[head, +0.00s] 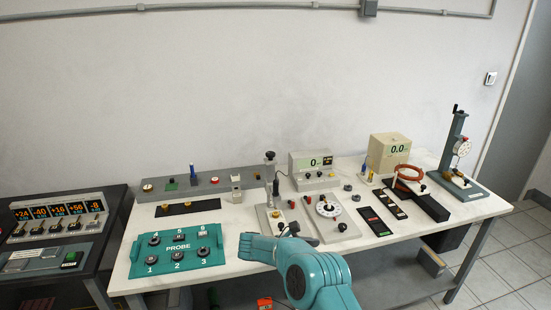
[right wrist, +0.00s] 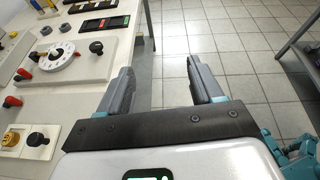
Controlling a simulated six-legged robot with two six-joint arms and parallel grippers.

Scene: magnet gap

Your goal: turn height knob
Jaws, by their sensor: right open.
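My right gripper (right wrist: 160,85) is open and empty in the right wrist view, its fingers pointing past the table's front edge over the floor. In the head view it is mostly hidden by my teal right arm. Several knobs stand near it, and no readable label shows which is the height knob. In the wrist view a black knob (right wrist: 38,140) and a yellow knob (right wrist: 10,138) sit on a plate left of the gripper. Another black knob (right wrist: 96,47) stands beside a white dial (right wrist: 60,57). A post (head: 270,178) with a black top stands on the left plate. My left gripper is out of view.
A teal probe panel (head: 176,250) lies at the table's front left. The dial plate (head: 328,208) lies right of the post. Display boxes (head: 313,163) and a gauge stand (head: 456,150) stand farther back and right. Floor is free beyond the table edge.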

